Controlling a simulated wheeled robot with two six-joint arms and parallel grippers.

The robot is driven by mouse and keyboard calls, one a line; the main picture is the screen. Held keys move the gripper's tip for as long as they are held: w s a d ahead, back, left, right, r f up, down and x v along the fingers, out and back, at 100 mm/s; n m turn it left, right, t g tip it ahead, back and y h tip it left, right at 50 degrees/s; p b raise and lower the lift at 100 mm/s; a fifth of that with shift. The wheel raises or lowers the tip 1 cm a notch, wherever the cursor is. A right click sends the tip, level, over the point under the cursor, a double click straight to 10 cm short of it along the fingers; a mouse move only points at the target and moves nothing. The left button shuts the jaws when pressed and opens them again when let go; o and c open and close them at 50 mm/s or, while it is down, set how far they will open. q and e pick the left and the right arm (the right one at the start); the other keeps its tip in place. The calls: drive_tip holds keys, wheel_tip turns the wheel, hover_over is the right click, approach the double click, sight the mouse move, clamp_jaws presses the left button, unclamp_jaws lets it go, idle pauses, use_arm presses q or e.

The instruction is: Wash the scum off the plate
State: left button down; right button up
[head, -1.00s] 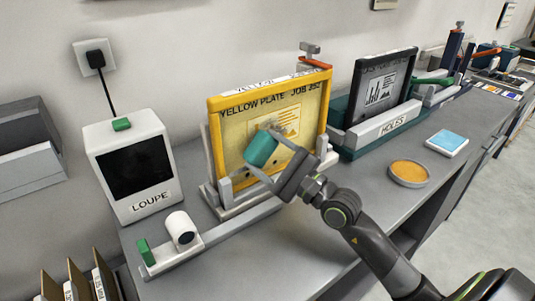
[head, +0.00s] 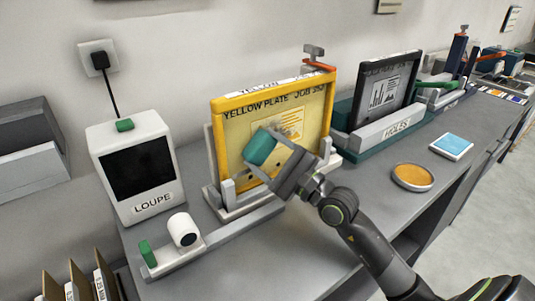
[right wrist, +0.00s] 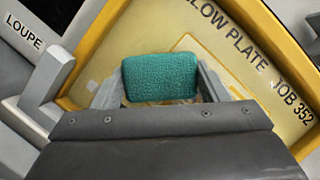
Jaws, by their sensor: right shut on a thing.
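The yellow-framed plate (head: 232,134), labelled "YELLOW PLATE JOB 352", stands upright in a grey stand (head: 229,212) in the middle of the head view. My right gripper (head: 267,158) is shut on a teal sponge (head: 260,147) in front of the plate's lower middle. In the right wrist view the sponge (right wrist: 160,77) sits between both fingers, over the plate's face (right wrist: 218,62). I cannot tell for sure whether it touches. A little brownish smear shows at the sponge's lower edge in the wrist view. My left gripper is not in view.
A white loupe box (head: 136,166) stands left of the plate. A white roll (head: 182,230) and a green block (head: 147,252) sit in front of it. A dark-framed "HOLES" plate (head: 384,86) stands to the right. An orange round dish (head: 412,176) and a blue pad (head: 452,145) lie nearer the bench edge.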

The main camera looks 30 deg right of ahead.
drive_tip(key=shift+w, duration=0.2)
drive_tip(key=shift+d, duration=0.1)
